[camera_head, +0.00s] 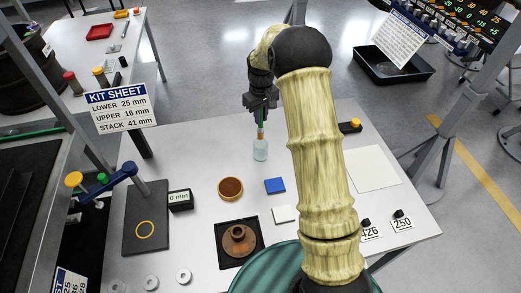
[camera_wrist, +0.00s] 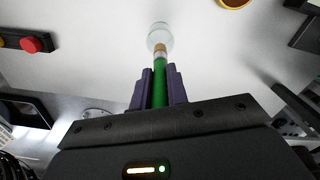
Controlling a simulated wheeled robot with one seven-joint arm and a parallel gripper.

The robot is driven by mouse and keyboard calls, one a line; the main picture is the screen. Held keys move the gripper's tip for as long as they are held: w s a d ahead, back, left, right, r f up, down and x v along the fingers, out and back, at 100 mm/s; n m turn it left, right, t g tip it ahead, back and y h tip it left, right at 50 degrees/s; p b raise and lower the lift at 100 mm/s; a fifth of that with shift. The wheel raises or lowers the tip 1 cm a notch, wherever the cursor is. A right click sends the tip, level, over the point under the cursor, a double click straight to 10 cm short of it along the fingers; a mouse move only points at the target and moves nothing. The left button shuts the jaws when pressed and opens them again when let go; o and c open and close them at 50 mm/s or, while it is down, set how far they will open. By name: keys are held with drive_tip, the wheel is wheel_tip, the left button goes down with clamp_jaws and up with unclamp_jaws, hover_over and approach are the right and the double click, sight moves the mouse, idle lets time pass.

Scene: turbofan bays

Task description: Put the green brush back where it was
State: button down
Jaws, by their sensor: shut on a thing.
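The green brush (camera_wrist: 159,85) is held upright between the two fingers of my gripper (camera_wrist: 158,88) in the wrist view. In the head view my gripper (camera_head: 261,103) is above the far part of the white table, with the brush (camera_head: 261,128) pointing down from it. A pale, clear jar (camera_head: 261,150) stands right below the brush; it also shows in the wrist view (camera_wrist: 159,36). The brush's lower end is at the jar's mouth. I cannot tell how far inside it is.
A brown-filled round dish (camera_head: 230,188), a blue block (camera_head: 275,185) and a white block (camera_head: 284,214) stand nearer on the table (camera_head: 200,160). A kit sheet sign (camera_head: 121,108) stands left.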

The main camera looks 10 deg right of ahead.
sight(261, 132)
wheel_tip(261, 132, down, 6)
drive_tip(key=shift+r+p, duration=0.1)
drive_tip(key=shift+p, duration=0.75)
drive_tip(key=shift+f+p, duration=0.7)
drive_tip(key=shift+f, duration=1.2)
drive_tip(key=shift+f, duration=0.1)
drive_tip(key=shift+f, duration=0.15)
drive_tip(key=c, duration=1.4)
unclamp_jaws()
